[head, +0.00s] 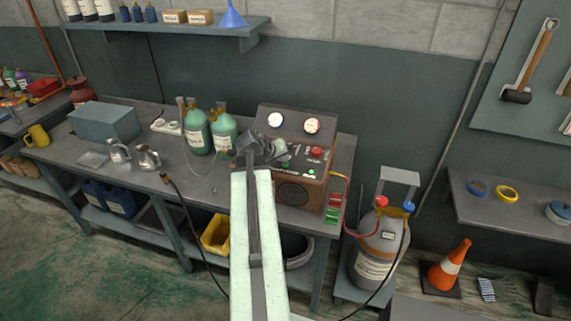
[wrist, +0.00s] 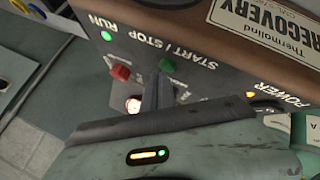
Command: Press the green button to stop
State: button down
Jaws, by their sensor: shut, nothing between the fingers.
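The green button (head: 284,164) is on the front panel of the brown recovery machine (head: 292,192) on the bench. In the wrist view the green button (wrist: 167,65) shows beside the START / STOP label, on an upside-down panel. My gripper (head: 262,148) is shut and empty, in front of the panel at the upper left of the button. In the wrist view my gripper (wrist: 166,88) has its fingertips just below the button in the picture. I cannot tell whether they touch it. A green RUN lamp (wrist: 106,36) is lit.
A red knob (wrist: 120,72) sits near the green button. Two gauges (head: 293,121) top the machine. Green cylinders (head: 197,131) stand left of it. A grey tank (head: 378,245) with hoses stands at the right. An orange cone (head: 449,266) is farther right.

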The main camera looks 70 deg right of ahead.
aim_at(284, 165)
jog(key=shift+f, duration=0.3)
jog(key=shift+r, duration=0.1)
dwell(0.3)
jog(key=shift+r+p, duration=0.45)
jog(key=shift+r, duration=0.1)
notch_tip(284, 165, up, 6)
jog(key=p, duration=0.6)
